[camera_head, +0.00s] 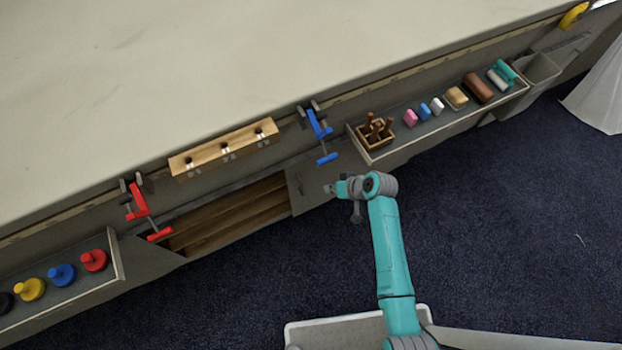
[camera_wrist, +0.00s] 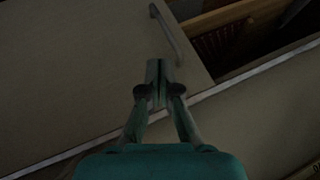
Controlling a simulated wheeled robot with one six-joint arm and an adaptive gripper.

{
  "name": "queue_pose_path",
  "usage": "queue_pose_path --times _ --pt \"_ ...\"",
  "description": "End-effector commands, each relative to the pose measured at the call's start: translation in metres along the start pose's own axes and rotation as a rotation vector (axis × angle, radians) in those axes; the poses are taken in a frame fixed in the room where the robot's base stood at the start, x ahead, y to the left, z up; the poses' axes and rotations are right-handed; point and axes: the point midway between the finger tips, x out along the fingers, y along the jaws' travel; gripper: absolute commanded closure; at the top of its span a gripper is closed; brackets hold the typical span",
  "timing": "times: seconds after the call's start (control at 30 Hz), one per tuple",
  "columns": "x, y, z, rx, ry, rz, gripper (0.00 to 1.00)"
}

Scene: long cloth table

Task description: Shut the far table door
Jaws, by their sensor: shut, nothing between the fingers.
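The table door (camera_head: 307,187) is a grey panel in the table's front side. An open gap with brown wooden shelves (camera_head: 230,215) shows to its left, so the door stands open. My gripper (camera_head: 328,189) is in front of the panel, right of the gap. In the wrist view the door (camera_wrist: 80,70) fills the left side, with a slim metal handle (camera_wrist: 170,34) near its edge. My gripper (camera_wrist: 160,72) is shut and empty, its fingertips close to the handle's lower end. I cannot tell whether they touch it. My arm hides part of the panel's right side.
A blue clamp (camera_head: 319,130) and a red clamp (camera_head: 140,205) stick out from the table edge. A tray (camera_head: 398,140) with blocks hangs at right, and another tray (camera_head: 110,270) with knobbed discs at left. The dark blue floor (camera_head: 500,220) is clear at right.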

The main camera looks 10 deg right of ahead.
Motion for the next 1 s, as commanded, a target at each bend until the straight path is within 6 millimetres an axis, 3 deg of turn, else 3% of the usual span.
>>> queue_pose_path --times 0.1,0.23,0.47,0.8,1.0 --pt "0.001 -0.001 -0.027 -0.018 -0.033 -0.044 1.00" --pt "0.001 -0.003 -0.040 -0.029 -0.054 -0.072 1.00" --pt "0.016 -0.005 -0.042 -0.033 -0.064 -0.082 1.00" --pt "0.073 -0.010 -0.038 -0.032 -0.063 -0.081 1.00" --pt "0.093 -0.011 -0.037 -0.032 -0.062 -0.080 1.00"
